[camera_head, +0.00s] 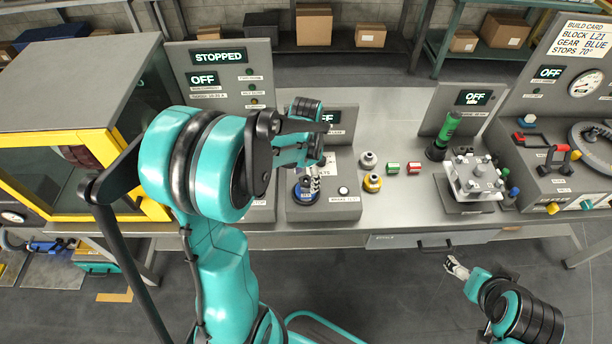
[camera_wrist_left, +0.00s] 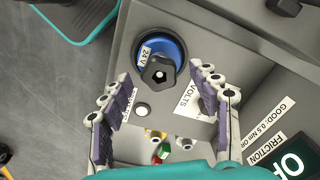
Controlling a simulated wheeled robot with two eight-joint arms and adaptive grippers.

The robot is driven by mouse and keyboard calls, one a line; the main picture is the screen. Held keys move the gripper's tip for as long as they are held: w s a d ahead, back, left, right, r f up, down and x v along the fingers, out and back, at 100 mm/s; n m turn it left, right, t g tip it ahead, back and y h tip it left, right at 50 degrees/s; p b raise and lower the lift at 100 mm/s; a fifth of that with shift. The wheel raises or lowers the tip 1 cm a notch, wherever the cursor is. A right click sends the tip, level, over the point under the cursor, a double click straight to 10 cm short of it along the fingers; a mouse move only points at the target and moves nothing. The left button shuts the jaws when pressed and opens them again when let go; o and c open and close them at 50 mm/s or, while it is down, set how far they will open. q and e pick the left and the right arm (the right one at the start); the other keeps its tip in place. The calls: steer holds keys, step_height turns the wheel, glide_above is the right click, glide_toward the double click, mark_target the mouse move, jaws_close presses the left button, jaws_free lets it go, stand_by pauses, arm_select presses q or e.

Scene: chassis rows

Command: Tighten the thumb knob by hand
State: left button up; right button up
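A black lobed knob (camera_wrist_left: 160,72) sits on a blue round part marked 24 V (camera_wrist_left: 172,48), on a grey bench station. The blue part also shows in the head view (camera_head: 305,194), below my left gripper (camera_head: 313,180), which partly hides it. In the left wrist view my left gripper (camera_wrist_left: 160,74) is open and empty. Its two fingers are spread left and right of the knob; I see no contact. My right gripper (camera_head: 456,266) is low at the right, in front of the bench and away from the knob; its opening is too small to judge.
A white button (camera_head: 343,190) is right of the blue part. Small round parts (camera_head: 372,183), a green cylinder (camera_head: 445,132) and a plate fixture (camera_head: 474,182) stand further right. A yellow-framed cabinet (camera_head: 70,140) is at left. The bench front edge is close.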

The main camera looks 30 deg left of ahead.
arm_select(q)
step_height(320, 180, up, 12)
stand_by(0.6)
